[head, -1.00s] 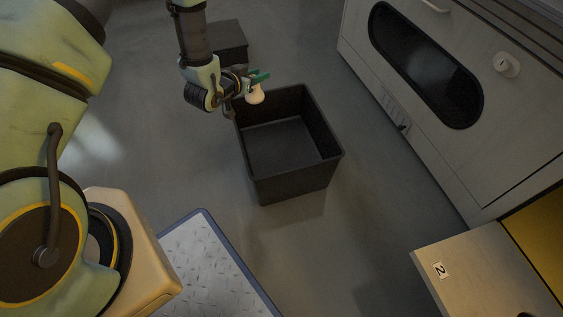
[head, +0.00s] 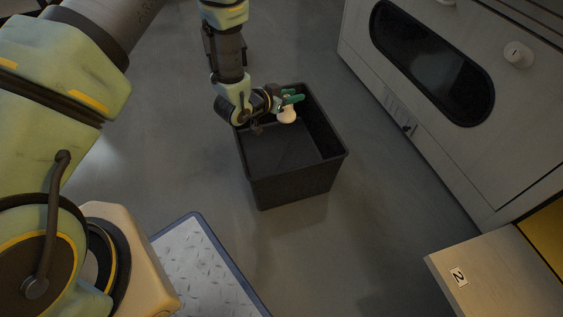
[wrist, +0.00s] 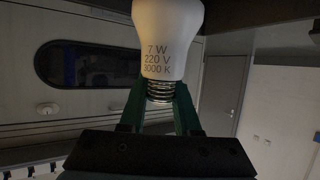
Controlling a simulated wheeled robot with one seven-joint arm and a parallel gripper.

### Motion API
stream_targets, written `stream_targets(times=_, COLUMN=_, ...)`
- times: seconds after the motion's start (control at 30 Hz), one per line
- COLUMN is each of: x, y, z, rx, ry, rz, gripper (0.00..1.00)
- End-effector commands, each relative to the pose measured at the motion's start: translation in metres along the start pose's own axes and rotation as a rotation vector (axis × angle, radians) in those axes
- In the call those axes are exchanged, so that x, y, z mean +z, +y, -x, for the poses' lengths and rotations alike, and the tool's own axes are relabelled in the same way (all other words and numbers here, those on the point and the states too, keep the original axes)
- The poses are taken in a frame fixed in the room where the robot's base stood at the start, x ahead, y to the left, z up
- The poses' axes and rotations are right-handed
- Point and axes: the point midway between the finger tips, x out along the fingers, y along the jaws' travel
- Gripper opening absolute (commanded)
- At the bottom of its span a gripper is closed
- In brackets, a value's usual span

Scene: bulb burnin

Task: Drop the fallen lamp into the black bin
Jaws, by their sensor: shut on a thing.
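The lamp is a white bulb (head: 287,116) with a metal screw base, printed "7 W 220 V 3000 K" in the wrist view (wrist: 168,45). My gripper (head: 290,100) has green fingers, which are shut on the bulb around its screw base (wrist: 160,92). The black bin (head: 294,186) stands open on the floor in the middle of the head view. In that view the gripper and bulb overlap the far part of the bin's opening. How high they are above the rim is hard to tell. The visible bin floor looks empty.
A grey cabinet (head: 400,130) with a dark oval window stands to the right. A blue-edged metal plate (head: 205,265) lies at the lower left. Grey floor is clear around the bin.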

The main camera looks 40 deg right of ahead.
Motion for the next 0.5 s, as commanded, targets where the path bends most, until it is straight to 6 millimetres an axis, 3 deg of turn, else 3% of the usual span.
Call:
stream_targets(times=0.37, x=0.0065, y=-0.0005, z=-0.0028, rx=-0.001, ry=0.001, rz=0.0, gripper=0.0)
stream_targets(times=0.4, x=0.0065, y=-0.0006, z=-0.0028, rx=-0.001, ry=0.001, rz=0.0, gripper=0.36)
stream_targets(times=0.5, x=0.0066, y=-0.0006, z=-0.0027, rx=-0.001, ry=0.001, rz=0.0, gripper=0.47)
